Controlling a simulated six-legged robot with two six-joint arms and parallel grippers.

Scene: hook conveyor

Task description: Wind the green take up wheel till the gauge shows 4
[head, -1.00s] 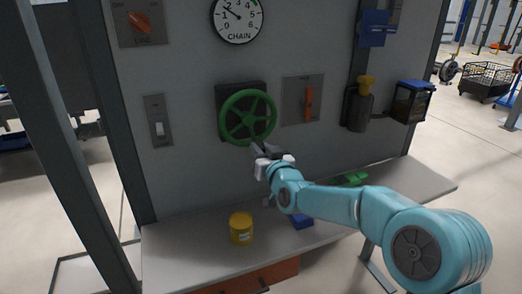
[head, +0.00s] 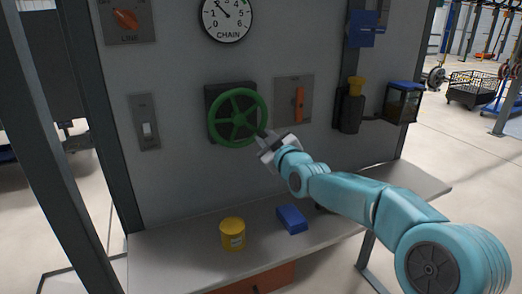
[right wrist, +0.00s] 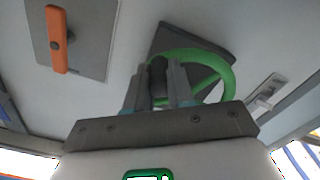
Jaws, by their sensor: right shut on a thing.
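The green take up wheel (head: 237,118) with its spokes is mounted on a dark plate on the grey panel. My right gripper (head: 264,137) is at the lower right of its rim. In the right wrist view my two fingers (right wrist: 160,85) are shut on the green wheel's rim (right wrist: 222,72), partly hiding it. The round white chain gauge (head: 227,15) is above the wheel, cut off at the top. Its black needle points up and left, near 2; the exact reading is hard to tell. My left gripper is out of view.
An orange-handled switch (head: 299,104) is right of the wheel and a white switch (head: 146,129) left of it. A yellow tin (head: 232,235) and a blue block (head: 292,219) stand on the bench below. A yellow-topped dark fitting (head: 350,106) is farther right.

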